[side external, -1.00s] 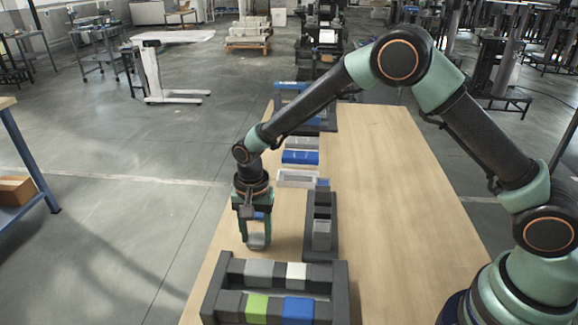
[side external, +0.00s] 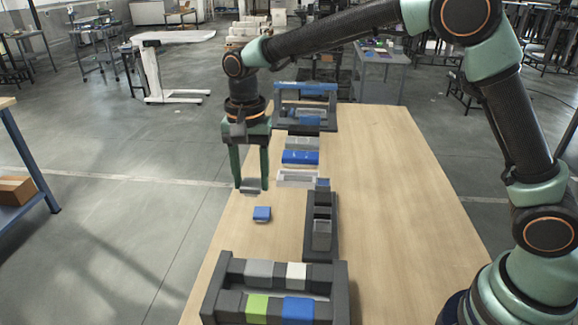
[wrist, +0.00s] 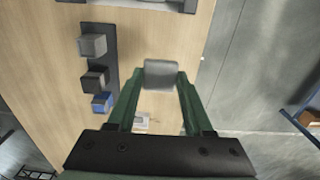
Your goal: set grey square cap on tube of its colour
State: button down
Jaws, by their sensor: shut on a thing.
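My gripper (side external: 251,184) is shut on the grey square cap (side external: 250,187), which hangs between the fingertips above the left side of the table. The cap also shows in the wrist view (wrist: 160,73), between the green fingers. A dark rack (side external: 308,220) stands to the right, holding a row of square tubes. The grey tube (side external: 321,236) is at the near end, a dark tube (side external: 322,205) is in the middle and a blue tube (side external: 322,184) is at the far end. In the wrist view the grey tube (wrist: 92,45) stands open to view, apart from the cap.
A blue square cap (side external: 262,213) lies on the table below my gripper. A dark frame (side external: 340,290) with several coloured blocks stands at the near end. Blue, grey and white pieces (side external: 300,157) and another frame lie farther back. The table's right side is clear.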

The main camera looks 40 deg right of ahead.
aim_at(257, 182)
notch_tip(257, 182, up, 4)
jog(key=shift+s+d+r, duration=0.1)
jog(key=shift+d+r, duration=0.05)
jog(key=shift+r, duration=0.05)
jog(key=shift+s+d, duration=0.2)
jog(key=shift+d, duration=0.15)
jog(key=s+d+f, duration=0.6)
jog(key=s+d, duration=0.3)
jog(key=shift+s+d+f, duration=0.1)
jog(key=shift+d+f, duration=0.05)
jog(key=shift+f, duration=1.25)
jog(key=shift+s+d+f, duration=0.1)
jog(key=shift+f, duration=1.3)
jog(key=shift+f, duration=0.55)
